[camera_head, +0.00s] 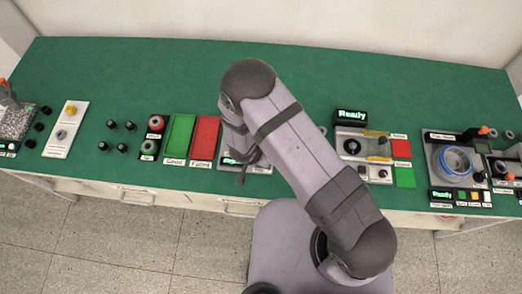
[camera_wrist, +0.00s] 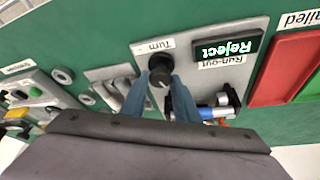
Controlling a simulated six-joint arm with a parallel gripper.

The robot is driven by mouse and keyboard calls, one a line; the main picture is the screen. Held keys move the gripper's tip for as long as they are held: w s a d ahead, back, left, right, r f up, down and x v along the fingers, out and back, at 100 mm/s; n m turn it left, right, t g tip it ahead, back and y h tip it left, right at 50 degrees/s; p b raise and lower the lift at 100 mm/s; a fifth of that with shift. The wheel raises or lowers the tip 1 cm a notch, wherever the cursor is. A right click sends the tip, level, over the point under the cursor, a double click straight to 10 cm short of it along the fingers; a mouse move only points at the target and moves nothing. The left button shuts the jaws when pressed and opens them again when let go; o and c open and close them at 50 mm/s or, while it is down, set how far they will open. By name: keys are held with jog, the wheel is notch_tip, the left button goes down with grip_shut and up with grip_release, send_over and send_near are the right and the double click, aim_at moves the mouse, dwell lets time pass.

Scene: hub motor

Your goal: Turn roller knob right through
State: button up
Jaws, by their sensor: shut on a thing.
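The roller knob (camera_wrist: 160,72) is a black round knob on a grey panel (camera_wrist: 205,80), beside a label reading "Turn". My gripper (camera_wrist: 162,82) has its two blue-grey fingers on either side of the knob and is shut on it. In the head view my gripper (camera_head: 242,178) is small and reaches down at the panel, where my arm hides most of the panel and the knob cannot be made out. A display (camera_wrist: 226,48) on the panel reads "Reject", with a "Run-out" label by it.
A metal shaft with blue and red parts (camera_wrist: 215,108) lies close beside my fingers. In the head view, a green tray (camera_head: 179,136) and a red tray (camera_head: 205,138) stand left of my gripper. Other stations line the green table (camera_head: 130,75), whose back part is clear.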

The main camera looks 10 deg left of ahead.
jog(key=shift+w+a+m, duration=0.1)
jog(key=shift+w+m, duration=0.05)
jog(key=shift+m, duration=0.65)
jog(key=shift+w+a+m+g+h, duration=0.1)
jog(key=shift+m+g+h, duration=0.35)
jog(key=shift+m, duration=0.8)
jog(key=shift+m+g+h, duration=0.25)
jog(key=shift+m+h, duration=0.3)
jog(key=shift+m, duration=0.7)
jog(key=o, duration=1)
jog(key=shift+o, duration=0.2)
jog(key=shift+r, duration=0.1)
jog(key=b+v, duration=0.2)
jog(key=v, duration=0.5)
jog(key=shift+r, duration=0.1)
